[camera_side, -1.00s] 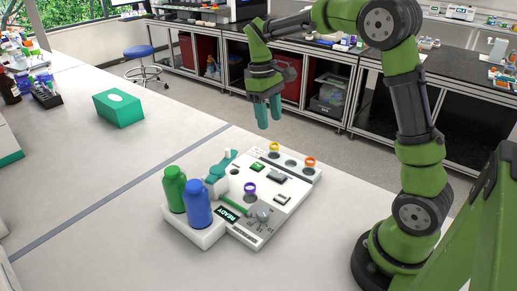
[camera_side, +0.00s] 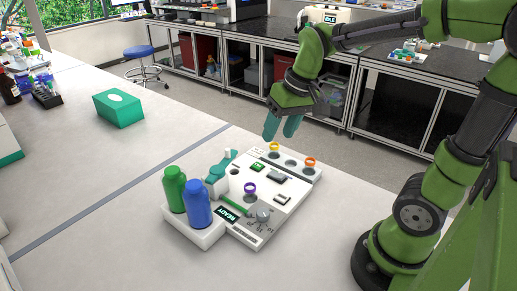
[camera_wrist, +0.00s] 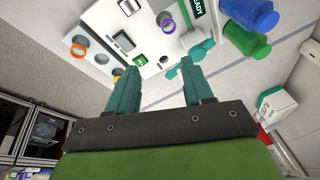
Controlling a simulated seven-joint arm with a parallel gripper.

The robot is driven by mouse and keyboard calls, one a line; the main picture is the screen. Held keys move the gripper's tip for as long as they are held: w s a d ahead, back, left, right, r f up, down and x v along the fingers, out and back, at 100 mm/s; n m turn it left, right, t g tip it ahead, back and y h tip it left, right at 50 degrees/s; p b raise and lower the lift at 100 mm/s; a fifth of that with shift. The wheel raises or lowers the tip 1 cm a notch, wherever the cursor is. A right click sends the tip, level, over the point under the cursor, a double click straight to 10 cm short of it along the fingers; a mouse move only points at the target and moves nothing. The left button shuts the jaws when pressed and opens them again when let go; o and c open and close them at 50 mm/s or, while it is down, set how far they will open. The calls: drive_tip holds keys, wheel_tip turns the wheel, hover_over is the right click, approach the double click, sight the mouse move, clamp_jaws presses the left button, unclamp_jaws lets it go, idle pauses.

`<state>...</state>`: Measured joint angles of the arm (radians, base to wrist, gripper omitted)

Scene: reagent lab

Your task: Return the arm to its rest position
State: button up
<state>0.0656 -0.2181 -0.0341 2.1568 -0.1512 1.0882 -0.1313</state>
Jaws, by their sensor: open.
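My gripper (camera_side: 281,126) has teal fingers that hang downward beyond the far edge of the white instrument panel in the side view. In the wrist view my gripper (camera_wrist: 160,90) shows two fingers set wide apart with nothing between them. My green arm is bent, with its elbow high at the upper right of the side view. The gripper is apart from the panel and the bottles as far as the pictures show.
The white panel (camera_side: 270,222) has coloured rings, a knob and a READY display. A green bottle (camera_side: 174,190) and a blue bottle (camera_side: 197,205) stand at its left. A green tissue box (camera_side: 119,109) sits farther back. The bench between is clear.

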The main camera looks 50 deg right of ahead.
drive_tip(key=s+a+r+t+y, duration=0.1)
drive_tip(key=s+a+t, duration=0.3)
drive_tip(key=s, duration=0.4)
drive_tip(key=shift+r, duration=0.85)
drive_tip(key=shift+a, duration=0.1)
